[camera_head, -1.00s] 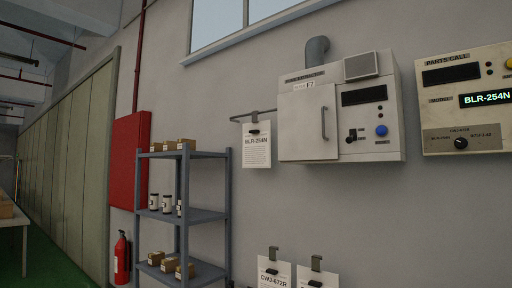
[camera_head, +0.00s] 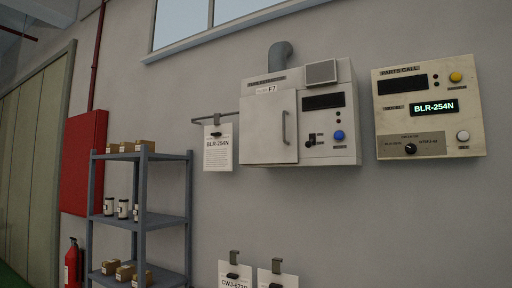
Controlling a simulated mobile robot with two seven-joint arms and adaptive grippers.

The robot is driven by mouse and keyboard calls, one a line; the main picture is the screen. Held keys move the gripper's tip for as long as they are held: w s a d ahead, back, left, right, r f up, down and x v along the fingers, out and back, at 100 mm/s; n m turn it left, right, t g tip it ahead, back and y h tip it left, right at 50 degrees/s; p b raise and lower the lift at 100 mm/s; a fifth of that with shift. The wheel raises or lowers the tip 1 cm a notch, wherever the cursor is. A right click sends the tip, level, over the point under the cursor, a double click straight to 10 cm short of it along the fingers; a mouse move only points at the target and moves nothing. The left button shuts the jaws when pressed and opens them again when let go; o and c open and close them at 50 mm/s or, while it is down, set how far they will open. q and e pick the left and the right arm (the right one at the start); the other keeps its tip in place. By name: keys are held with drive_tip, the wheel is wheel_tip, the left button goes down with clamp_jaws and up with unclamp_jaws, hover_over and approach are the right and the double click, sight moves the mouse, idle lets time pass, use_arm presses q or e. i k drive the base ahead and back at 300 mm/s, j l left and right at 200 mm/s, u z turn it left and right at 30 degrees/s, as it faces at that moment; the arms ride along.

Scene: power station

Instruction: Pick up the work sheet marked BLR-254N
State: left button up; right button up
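The work sheet marked BLR-254N (camera_head: 218,152) is a white sheet hanging upright from a black clip on a wall rail, just left of a white wall cabinet. Two more sheets hang low on the wall: one (camera_head: 235,277) has a label that seems to read CWJ-672R, cut by the lower picture edge, and the other (camera_head: 278,279) has no readable label. A display on the parts call panel (camera_head: 430,148) also reads BLR-254N. Neither of my grippers is in view.
The white cabinet (camera_head: 270,145) has a door with a handle, a blue button and a pipe on top. A grey shelf (camera_head: 165,218) with boxes and jars stands left of the sheet. A red wall box (camera_head: 82,165) and a fire extinguisher (camera_head: 73,262) are farther left.

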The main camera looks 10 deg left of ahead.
sight(219, 138)
drive_tip(key=j+z, duration=0.7)
drive_tip(key=j, duration=0.2)
drive_tip(key=k+j+z, duration=0.1)
drive_tip(key=j+z, duration=0.15)
drive_tip(key=j, duration=0.75)
